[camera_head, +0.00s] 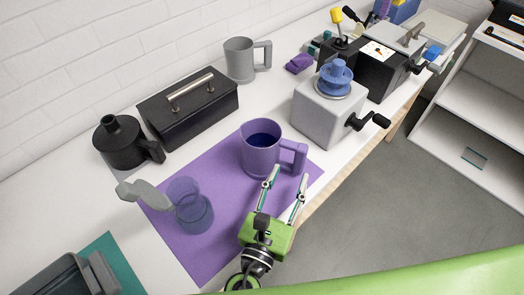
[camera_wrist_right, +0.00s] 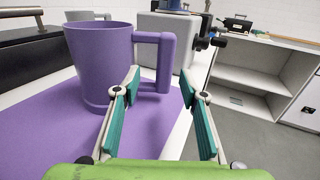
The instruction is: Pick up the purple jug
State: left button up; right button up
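The purple jug (camera_head: 258,150) stands upright on a purple mat (camera_head: 220,240), with dark blue inside it and its handle towards the right. It also shows in the right wrist view (camera_wrist_right: 98,65), its handle (camera_wrist_right: 166,62) just beyond my fingers. My right gripper (camera_head: 286,177) is open and empty, its fingers pointing at the handle side of the jug. In the right wrist view the open fingers (camera_wrist_right: 168,85) have a clear gap between them, and the handle's lower part is close to the left fingertip; I cannot tell if they touch. My left gripper is not in view.
A clear purple-tinted vessel (camera_head: 190,206) stands on the mat's left. A black box (camera_head: 188,108), a black jug (camera_head: 122,142) and a grey jug (camera_head: 240,60) stand behind. A grey machine with a crank (camera_head: 325,112) stands right of the jug. The bench's front edge is near my right gripper.

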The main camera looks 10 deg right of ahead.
aim_at(298, 163)
jog(key=shift+w+d, duration=0.3)
jog(key=shift+w, duration=0.25)
jog(key=shift+w+d, duration=0.1)
jog(key=shift+w, duration=0.1)
jog(key=shift+w+d+r+p, duration=0.15)
jog(key=shift+w+d+p, duration=0.85)
jog(key=shift+w+p, duration=0.1)
jog(key=shift+x, duration=1.1)
jog(key=shift+w+d+f, duration=0.1)
jog(key=shift+w+f, duration=0.05)
jog(key=shift+f, duration=0.1)
grip_shut()
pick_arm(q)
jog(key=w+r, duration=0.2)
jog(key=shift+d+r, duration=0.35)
pick_arm(e)
jog(key=shift+r, duration=0.1)
